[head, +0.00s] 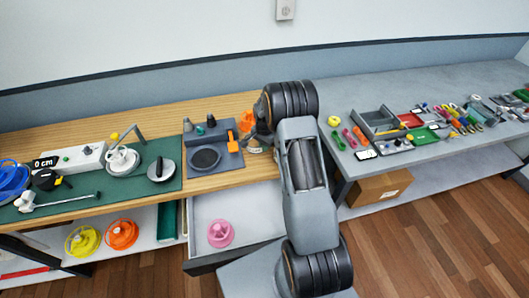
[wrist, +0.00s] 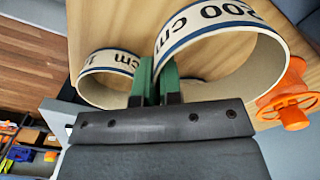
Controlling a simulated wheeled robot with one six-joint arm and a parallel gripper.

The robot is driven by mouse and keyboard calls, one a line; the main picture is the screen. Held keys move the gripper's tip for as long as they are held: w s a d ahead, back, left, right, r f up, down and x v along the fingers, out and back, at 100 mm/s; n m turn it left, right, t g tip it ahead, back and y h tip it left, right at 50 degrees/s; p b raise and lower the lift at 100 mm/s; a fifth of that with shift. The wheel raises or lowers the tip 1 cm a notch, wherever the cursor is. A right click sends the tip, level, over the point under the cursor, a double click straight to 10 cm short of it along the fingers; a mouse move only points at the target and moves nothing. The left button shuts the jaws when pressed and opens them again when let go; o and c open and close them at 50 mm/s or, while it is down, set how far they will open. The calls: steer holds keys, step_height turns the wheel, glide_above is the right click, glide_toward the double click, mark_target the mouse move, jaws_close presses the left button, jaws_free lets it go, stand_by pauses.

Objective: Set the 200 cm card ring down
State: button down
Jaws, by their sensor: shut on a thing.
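The 200 cm card ring (wrist: 277,52) is a wide pale band with blue edges and black "200 cm" print, large in the wrist view. My gripper (wrist: 157,75) has green fingers shut on the near left part of its wall. The ring is over the wooden bench top (wrist: 120,22); I cannot tell whether it touches it. A smaller card ring (wrist: 92,62), printed "cm", stands just left of the fingers. In the head view my arm hides most of the gripper and the ring.
An orange spool (wrist: 290,100) is close to the ring's right side. A grey tray (head: 213,143) with an orange tool lies left of my arm. Below is an open drawer (head: 260,215) with a pink spool (head: 220,233). A grey bench (head: 420,85) with small tools is to the right.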

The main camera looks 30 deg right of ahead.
mark_target(264, 155)
steer(key=shift+w+d+f, duration=0.1)
steer(key=shift+w+f, duration=0.05)
steer(key=shift+f, duration=0.25)
steer(key=shift+f+b, duration=0.65)
steer(key=shift+f, duration=0.75)
steer(key=shift+f, duration=0.1)
steer(key=shift+f, duration=0.15)
steer(key=c, duration=1.3)
jaws_free()
